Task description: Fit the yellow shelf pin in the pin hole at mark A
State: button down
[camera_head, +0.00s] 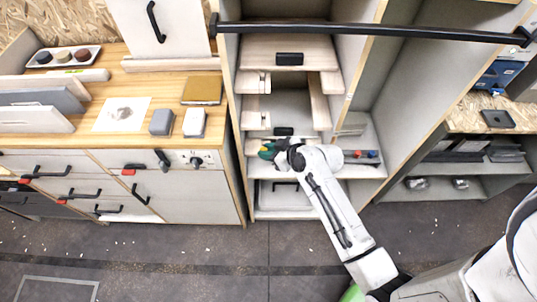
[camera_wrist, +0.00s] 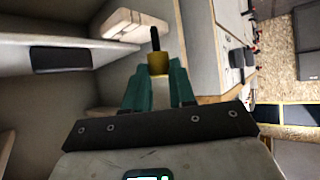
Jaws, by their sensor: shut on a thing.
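The yellow shelf pin (camera_wrist: 158,63) is between my gripper's teal fingertips in the wrist view, with a thin dark end pointing up in the picture. My gripper (camera_wrist: 158,85) is shut on it. In the head view my gripper (camera_head: 268,151) is in front of the open cabinet, near the left side of its lower shelves, and the pin is too small there to make out well. The pin's tip looks close to a pale wooden part (camera_wrist: 136,24), but I cannot tell whether they touch. I cannot make out mark A or its pin hole in either view.
The cabinet has pale drawers or shelves (camera_head: 290,48) with black handles, and a black bar (camera_head: 370,32) across its top front. A wooden worktop (camera_head: 75,143) with trays and small blocks is on the left. Small red and blue items (camera_head: 365,154) lie on a shelf right of my wrist.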

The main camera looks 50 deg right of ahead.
jog(key=shift+w+d+b, duration=0.55)
jog(key=shift+w+d, duration=0.35)
jog(key=shift+d, duration=0.25)
jog(key=shift+w+d+b, duration=0.5)
jog(key=shift+w+d, duration=0.4)
jog(key=shift+d, duration=0.25)
jog(key=shift+f, duration=0.15)
jog(key=shift+f+b, duration=0.2)
jog(key=shift+b, duration=0.15)
jog(key=shift+f+b, duration=0.45)
dwell(0.4)
jog(key=shift+f, duration=0.25)
jog(key=shift+f+b, duration=0.3)
jog(key=shift+b, duration=0.25)
